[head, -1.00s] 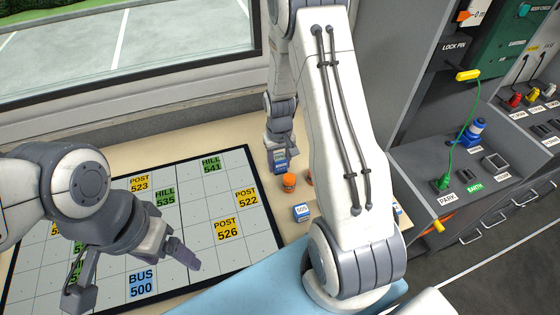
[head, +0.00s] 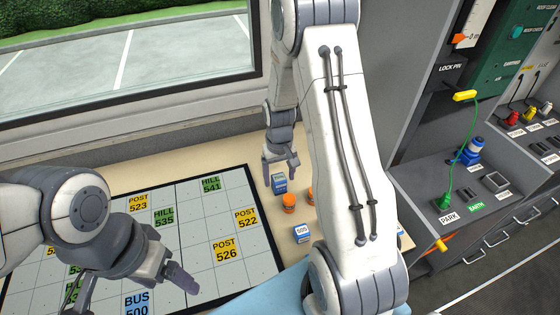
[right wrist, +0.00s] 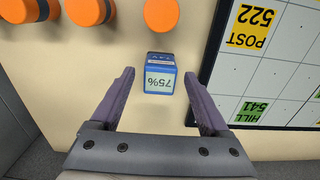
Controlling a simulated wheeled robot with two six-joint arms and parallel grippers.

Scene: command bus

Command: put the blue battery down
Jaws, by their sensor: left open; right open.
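The blue battery (head: 279,183) stands on the beige table just right of the map board, and it also shows in the right wrist view (right wrist: 159,75) with a 75% label. My right gripper (head: 281,172) is open, with its fingers on either side of the battery and apart from it in the right wrist view (right wrist: 160,82). My left gripper (head: 140,290) is open and empty over the lower left of the map board.
The map board (head: 262,262) carries yellow, green and blue labelled tiles. Orange-capped items (head: 289,201) and a box marked 505 (head: 301,232) stand near the battery. A grey panel with a green cable (head: 450,165) is at right.

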